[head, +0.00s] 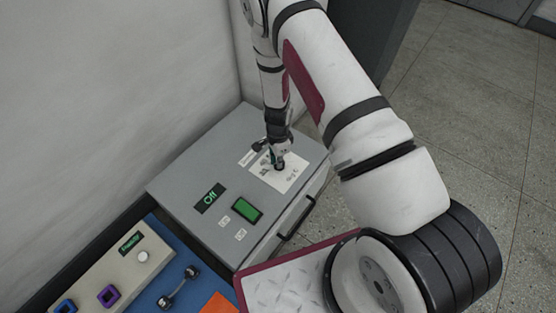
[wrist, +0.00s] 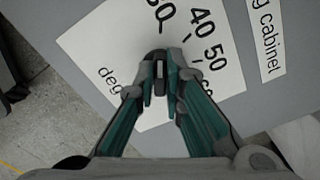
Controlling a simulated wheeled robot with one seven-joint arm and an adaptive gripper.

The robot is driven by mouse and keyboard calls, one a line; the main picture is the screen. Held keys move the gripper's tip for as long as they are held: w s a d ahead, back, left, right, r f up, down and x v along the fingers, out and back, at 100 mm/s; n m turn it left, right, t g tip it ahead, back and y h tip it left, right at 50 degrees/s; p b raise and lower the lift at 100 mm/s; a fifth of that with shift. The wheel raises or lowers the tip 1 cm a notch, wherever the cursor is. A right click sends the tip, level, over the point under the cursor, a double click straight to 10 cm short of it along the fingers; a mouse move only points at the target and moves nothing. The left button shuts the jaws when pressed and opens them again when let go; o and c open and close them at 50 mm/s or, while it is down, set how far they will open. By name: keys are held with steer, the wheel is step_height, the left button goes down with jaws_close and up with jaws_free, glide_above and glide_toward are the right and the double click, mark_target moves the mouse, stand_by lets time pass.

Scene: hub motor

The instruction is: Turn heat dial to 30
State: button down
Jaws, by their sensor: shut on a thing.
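The heat dial (wrist: 160,57) is a small dark knob on a white scale card, mostly hidden between my fingertips in the wrist view. The card (wrist: 97,43) shows the numbers 40, 50 and part of another number, with "deg" printed near its edge. My gripper (wrist: 161,75) points down at the card with its fingers shut on the dial. In the head view my gripper (head: 275,160) is over the card (head: 290,181) on top of the grey cabinet (head: 180,183). The dial's pointer setting cannot be read clearly.
A blue mat (head: 205,284) with a beige panel (head: 117,270) lies to the lower left. A wall stands behind.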

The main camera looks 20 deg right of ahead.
stand_by(0.3)
steer(key=c, duration=1.7)
jaws_free()
step_height(320, 180, up, 12)
steer(key=shift+r, duration=0.1)
